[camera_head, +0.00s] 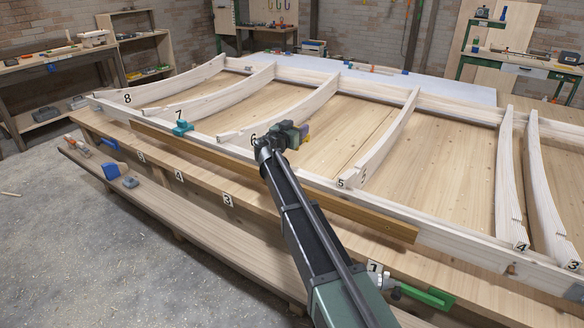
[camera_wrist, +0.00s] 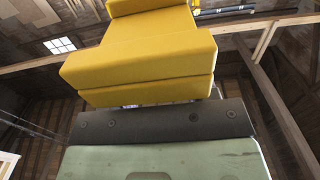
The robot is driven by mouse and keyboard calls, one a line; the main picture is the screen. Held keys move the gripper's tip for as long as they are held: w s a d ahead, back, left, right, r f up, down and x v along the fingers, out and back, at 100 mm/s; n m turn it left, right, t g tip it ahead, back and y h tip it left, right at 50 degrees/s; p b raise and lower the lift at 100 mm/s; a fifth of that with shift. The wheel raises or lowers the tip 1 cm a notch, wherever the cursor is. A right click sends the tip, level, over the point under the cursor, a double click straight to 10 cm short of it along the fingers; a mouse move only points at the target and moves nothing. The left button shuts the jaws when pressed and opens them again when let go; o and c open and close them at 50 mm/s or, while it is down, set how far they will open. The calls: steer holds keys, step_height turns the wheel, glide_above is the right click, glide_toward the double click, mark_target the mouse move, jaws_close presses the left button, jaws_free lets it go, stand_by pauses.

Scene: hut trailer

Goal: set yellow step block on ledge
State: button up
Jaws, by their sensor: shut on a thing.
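The yellow step block (camera_wrist: 140,58) fills the upper middle of the wrist view, its stepped shape clear, against a dark jaw bar.
White curved ribs (camera_head: 388,138) stand across the wooden panel. A brown strip (camera_head: 340,206) lies along the frame's front. A teal clamp (camera_head: 182,128) sits near rib 7, and a green clamp (camera_head: 428,296) is at the front right. A lower bench (camera_head: 150,198) holds blue tools.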

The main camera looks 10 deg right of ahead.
step_height(320, 180, down, 13)
steer(key=b, duration=1)
steer(key=shift+r, duration=0.35)
steer(key=shift+f, duration=0.2)
steer(key=o, duration=0.9)
steer(key=v, duration=1)
steer(key=shift+s+a+r, duration=0.1)
steer(key=shift+s+r, duration=0.1)
steer(key=shift+s, duration=0.25)
